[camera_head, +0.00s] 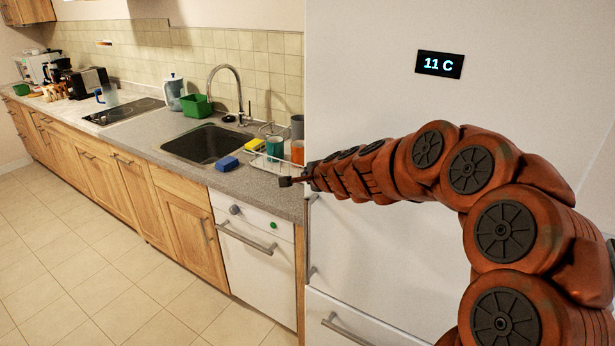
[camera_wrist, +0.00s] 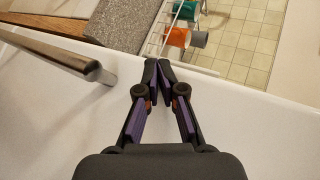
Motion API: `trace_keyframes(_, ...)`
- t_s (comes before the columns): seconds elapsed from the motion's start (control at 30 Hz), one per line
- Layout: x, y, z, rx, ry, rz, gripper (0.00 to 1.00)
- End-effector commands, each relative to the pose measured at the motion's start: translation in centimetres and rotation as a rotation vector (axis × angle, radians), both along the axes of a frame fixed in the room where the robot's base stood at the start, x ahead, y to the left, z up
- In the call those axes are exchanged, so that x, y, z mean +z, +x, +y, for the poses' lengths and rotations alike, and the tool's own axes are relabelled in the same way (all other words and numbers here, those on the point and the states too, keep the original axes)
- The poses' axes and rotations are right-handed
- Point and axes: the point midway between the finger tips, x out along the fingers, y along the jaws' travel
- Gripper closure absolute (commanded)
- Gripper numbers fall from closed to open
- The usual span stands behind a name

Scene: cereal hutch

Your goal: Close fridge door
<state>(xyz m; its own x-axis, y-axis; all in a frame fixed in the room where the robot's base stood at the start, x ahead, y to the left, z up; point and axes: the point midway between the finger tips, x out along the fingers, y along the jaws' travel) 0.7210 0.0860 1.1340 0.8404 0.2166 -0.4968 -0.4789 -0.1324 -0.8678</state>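The fridge is the large white front (camera_head: 400,110) filling the right of the head view, with a display reading 11 C (camera_head: 440,64). Its left edge stands beside the counter. I cannot tell whether its door is ajar or flush. My gripper (camera_head: 287,181) is at that left edge, pointing left toward the counter. In the wrist view my gripper (camera_wrist: 159,68) has its fingertips together with nothing between them, over the edge of a white panel (camera_wrist: 240,115). A metal bar handle (camera_wrist: 58,50) lies left of the fingers. My arm hides part of the fridge front.
A white dishwasher (camera_head: 255,250) is below. A lower fridge drawer handle (camera_head: 345,330) shows. The tiled floor is clear.

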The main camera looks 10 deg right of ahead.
Motion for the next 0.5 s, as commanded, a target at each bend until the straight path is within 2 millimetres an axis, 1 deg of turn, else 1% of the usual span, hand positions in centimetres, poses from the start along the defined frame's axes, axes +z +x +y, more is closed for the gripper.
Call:
trace_keyframes(0.03, 0.1, -0.2, -0.1, -0.010, 0.000, -0.004, 1.00)
trace_keyframes(0.07, 0.2, -0.5, 0.3, -0.007, 0.001, -0.004, 1.00)
trace_keyframes(0.23, 0.3, -2.5, 2.9, 0.009, -0.001, -0.001, 1.00)
trace_keyframes(0.5, 2.1, -4.9, 4.5, 0.005, -0.001, 0.000, 1.00)
